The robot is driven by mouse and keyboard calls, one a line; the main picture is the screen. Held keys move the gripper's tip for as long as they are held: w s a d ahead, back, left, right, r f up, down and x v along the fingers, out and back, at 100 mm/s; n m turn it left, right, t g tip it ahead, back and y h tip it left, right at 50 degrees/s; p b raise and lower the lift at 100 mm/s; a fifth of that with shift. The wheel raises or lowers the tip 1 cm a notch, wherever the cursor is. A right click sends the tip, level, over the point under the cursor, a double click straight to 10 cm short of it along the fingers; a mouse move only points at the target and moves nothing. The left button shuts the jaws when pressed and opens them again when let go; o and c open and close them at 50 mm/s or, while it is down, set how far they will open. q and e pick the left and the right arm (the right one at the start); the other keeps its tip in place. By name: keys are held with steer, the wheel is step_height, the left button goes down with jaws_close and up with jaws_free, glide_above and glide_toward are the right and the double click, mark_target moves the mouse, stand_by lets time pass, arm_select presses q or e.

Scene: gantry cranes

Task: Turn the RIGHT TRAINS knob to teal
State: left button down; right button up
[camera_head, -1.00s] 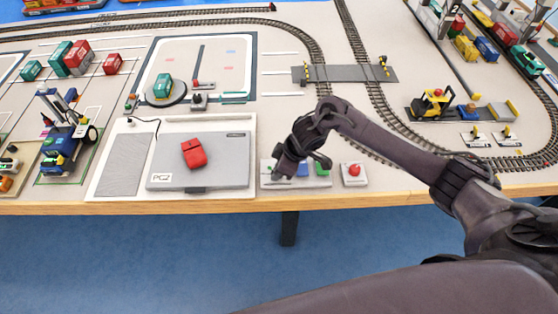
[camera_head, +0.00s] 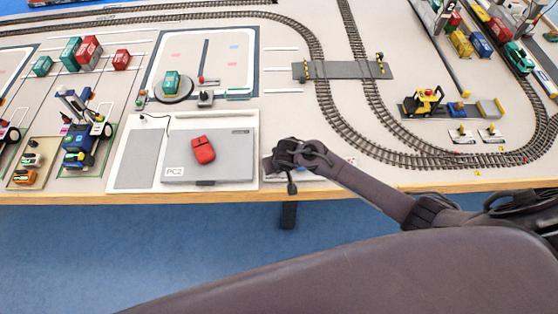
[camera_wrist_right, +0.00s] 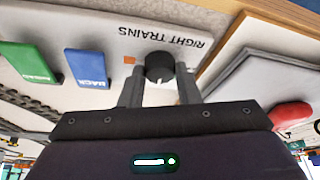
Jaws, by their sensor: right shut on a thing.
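The black RIGHT TRAINS knob (camera_wrist_right: 160,66) sits on a pale control panel (camera_wrist_right: 95,22) in the right wrist view, beside its upside-down label. My right gripper (camera_wrist_right: 160,88) is shut on the knob, one finger on each side. A small white mark shows on the knob's near side, and an orange square (camera_wrist_right: 130,60) lies just left of it. I see no teal mark beside the knob; the fingers hide part of its surroundings. In the head view my right gripper (camera_head: 287,172) covers the knob and most of the panel. My left gripper is out of view.
A blue button (camera_wrist_right: 87,68) and a green button (camera_wrist_right: 31,62) stand on the panel left of the knob. The table's wooden edge (camera_head: 150,198) runs close in front.

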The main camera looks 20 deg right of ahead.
steer(key=m+h, duration=0.1)
steer(key=m, duration=0.3)
steer(key=shift+a+m+h+p, duration=0.2)
steer(key=shift+m+h+p, duration=0.1)
steer(key=shift+h, duration=0.1)
steer(key=m, duration=0.2)
steer(key=m+g+h, duration=0.1)
steer(key=m, duration=0.1)
steer(key=shift+w+m+h, duration=0.2)
steer(key=shift+m+h, duration=0.1)
steer(key=shift+r, duration=0.1)
steer(key=o, duration=1)
steer(key=shift+c, duration=0.2)
steer(key=v, duration=0.7)
steer(key=shift+r, duration=0.3)
steer(key=shift+a, duration=0.1)
steer(key=shift+s, duration=0.1)
